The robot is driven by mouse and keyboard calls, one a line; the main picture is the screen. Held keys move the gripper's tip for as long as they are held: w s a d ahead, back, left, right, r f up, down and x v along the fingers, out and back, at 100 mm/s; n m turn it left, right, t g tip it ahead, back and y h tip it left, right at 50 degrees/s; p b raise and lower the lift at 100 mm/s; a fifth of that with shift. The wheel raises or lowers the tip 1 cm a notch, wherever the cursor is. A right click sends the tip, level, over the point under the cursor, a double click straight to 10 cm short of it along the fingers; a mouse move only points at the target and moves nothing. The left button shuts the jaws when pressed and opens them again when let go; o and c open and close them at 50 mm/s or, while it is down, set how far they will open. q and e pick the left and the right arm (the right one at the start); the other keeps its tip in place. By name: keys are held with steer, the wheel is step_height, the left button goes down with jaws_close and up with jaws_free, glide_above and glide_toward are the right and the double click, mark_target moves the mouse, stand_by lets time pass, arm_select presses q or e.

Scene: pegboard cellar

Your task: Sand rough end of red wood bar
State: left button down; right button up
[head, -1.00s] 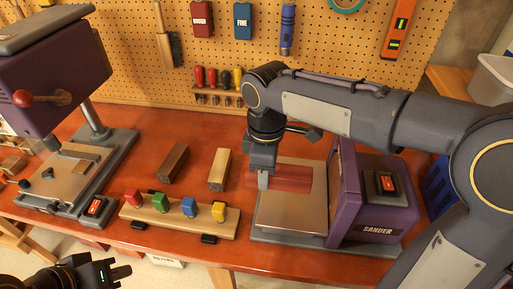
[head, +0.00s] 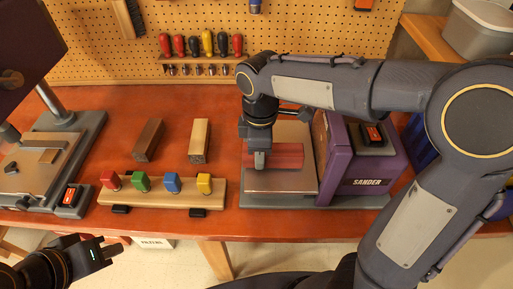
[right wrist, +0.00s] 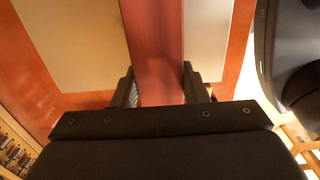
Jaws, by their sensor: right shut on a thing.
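The red wood bar (head: 284,155) lies level above the sander's metal table (head: 283,184), pointing right toward the purple sander (head: 352,168). My right gripper (head: 259,160) is shut on the bar near its left end. In the right wrist view the red bar (right wrist: 156,50) runs away from between the two fingers (right wrist: 158,90). The bar's far end is close to the sander's disc side; I cannot tell whether they touch. My left gripper (head: 98,254) is at the lower left, in front of the bench and empty; its finger gap is not clear.
A dark wood bar (head: 148,139) and a light wood bar (head: 199,141) lie left of the sander. A rack of coloured blocks (head: 154,191) stands at the bench's front edge. A drill press (head: 52,150) is at the left. The sander's switch (head: 373,134) is on top.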

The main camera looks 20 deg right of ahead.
mark_target(278, 150)
steer(key=shift+s+d+f, duration=0.15)
steer(key=shift+d+f, duration=0.1)
steer(key=shift+d, duration=0.2)
steer(key=shift+s+d, duration=0.2)
steer(key=shift+d, duration=0.6)
steer(key=shift+s+d, duration=0.2)
steer(key=shift+d, duration=0.55)
steer(key=shift+s+a, duration=0.15)
steer(key=shift+s, duration=0.45)
stand_by(0.5)
steer(key=shift+w+p, duration=0.45)
stand_by(0.5)
steer(key=shift+w+a+r+p, duration=0.1)
steer(key=shift+w+a+p, duration=0.15)
steer(key=shift+a, duration=0.7)
steer(key=shift+w+a+p, duration=0.2)
steer(key=shift+w+a, duration=0.05)
steer(key=shift+a, duration=0.65)
step_height(278, 150, up, 9)
steer(key=p, duration=0.8)
